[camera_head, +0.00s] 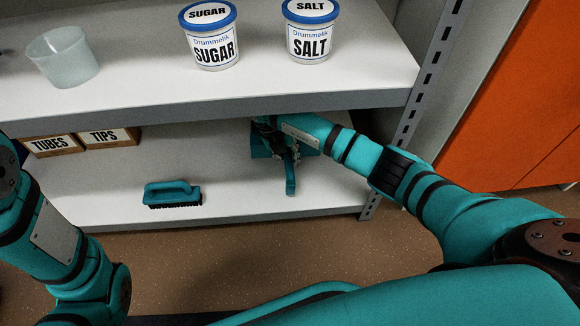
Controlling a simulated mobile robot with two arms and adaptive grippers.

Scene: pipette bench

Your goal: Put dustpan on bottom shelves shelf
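The teal dustpan (290,181) is at the bottom shelf (230,180), right of its middle, with its handle pointing toward the front edge. My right arm reaches in under the upper shelf from the right. My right gripper (288,153) is dark and small at the dustpan, overlapping it in the picture. I cannot tell whether its fingers are shut on the dustpan or apart from it, nor whether the dustpan rests fully on the shelf. The gripper and arm hide part of the pan. My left arm shows at the left edge, but its gripper is out of view.
A teal brush (172,192) lies left on the bottom shelf, with TUBES (52,146) and TIPS (108,138) boxes behind. The upper shelf (140,75) overhangs, holding a clear beaker (62,57), sugar tub (210,38) and salt tub (310,32). A slotted post (425,85) stands right.

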